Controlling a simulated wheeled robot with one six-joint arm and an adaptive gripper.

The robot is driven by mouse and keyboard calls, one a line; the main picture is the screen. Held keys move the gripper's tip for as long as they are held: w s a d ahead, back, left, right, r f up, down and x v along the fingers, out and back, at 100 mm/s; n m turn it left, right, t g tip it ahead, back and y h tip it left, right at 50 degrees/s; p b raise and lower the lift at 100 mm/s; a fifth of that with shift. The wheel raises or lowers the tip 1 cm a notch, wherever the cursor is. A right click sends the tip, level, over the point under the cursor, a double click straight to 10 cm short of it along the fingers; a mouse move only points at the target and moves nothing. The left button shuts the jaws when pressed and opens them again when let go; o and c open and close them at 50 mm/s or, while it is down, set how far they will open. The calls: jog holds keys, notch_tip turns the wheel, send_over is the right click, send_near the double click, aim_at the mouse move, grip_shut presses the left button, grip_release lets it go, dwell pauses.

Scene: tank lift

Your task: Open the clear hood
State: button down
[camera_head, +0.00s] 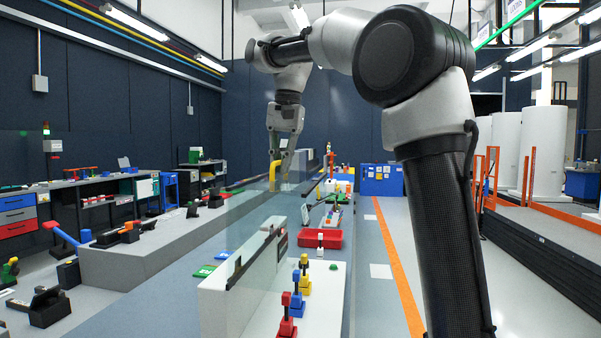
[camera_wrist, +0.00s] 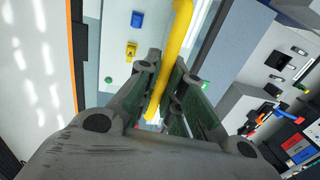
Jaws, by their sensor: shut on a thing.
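My gripper (camera_head: 281,160) is shut on the yellow handle (camera_head: 274,174) of the clear hood. In the wrist view the yellow handle (camera_wrist: 182,35) runs down between the two finger pads of my gripper (camera_wrist: 168,95). The clear hood (camera_head: 262,212) shows as a faint see-through pane below and around the handle, above the white bench (camera_head: 225,307). Dark hinge-like fittings sit along the pane's lower near part. The pane's edges are hard to make out, so its exact angle cannot be told.
Several red, yellow and blue knobbed fittings (camera_head: 296,283) stand on the white bench. A red tray (camera_head: 320,239) lies beyond them. A long grey bench (camera_head: 130,262) with small devices runs along the left. An orange floor line (camera_head: 396,268) marks open floor at right.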

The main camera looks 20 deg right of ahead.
jog(key=shift+w+a+r, duration=0.15)
jog(key=shift+w+a, duration=0.3)
jog(key=shift+a, duration=0.25)
jog(key=shift+w+a+r, duration=0.15)
jog(key=shift+w+a, duration=0.3)
jog(key=shift+a, duration=0.2)
jog(key=c, duration=1.5)
grip_release()
jog(key=r, duration=0.7)
jog(key=shift+s+d+r, duration=0.2)
jog(key=shift+s+d, duration=0.05)
jog(key=shift+d, duration=0.1)
